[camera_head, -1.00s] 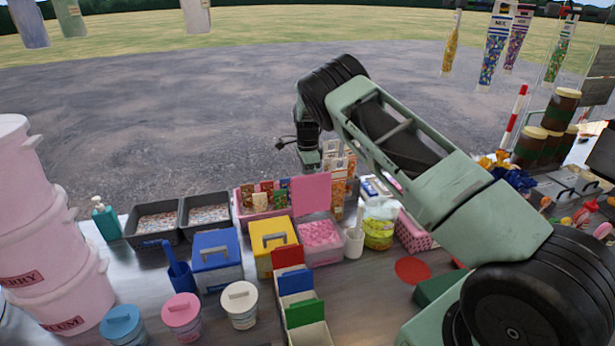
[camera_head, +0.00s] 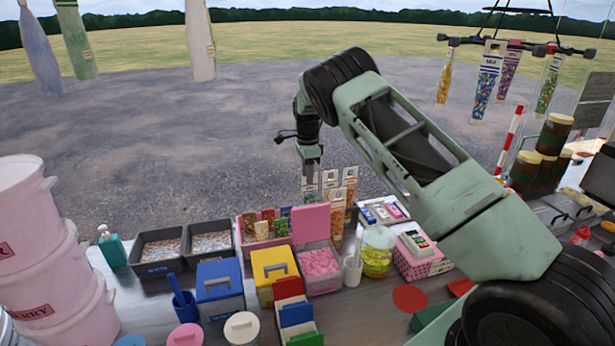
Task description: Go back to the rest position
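My arm reaches from the lower right over the counter (camera_head: 360,300) and bends down at its far end. My gripper (camera_head: 310,174) points down at the back of the counter, in front of the grey gravel in the picture and just above the upright snack packets (camera_head: 336,200).
Pink tubs (camera_head: 45,250) are stacked at the left. Two grey trays (camera_head: 158,268), a blue-lidded box (camera_head: 219,280), a yellow-lidded box (camera_head: 273,262) and a pink sweets box (camera_head: 318,285) crowd the counter. Bags of sweets (camera_head: 487,80) hang at upper right; brown jars (camera_head: 553,135) stand below.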

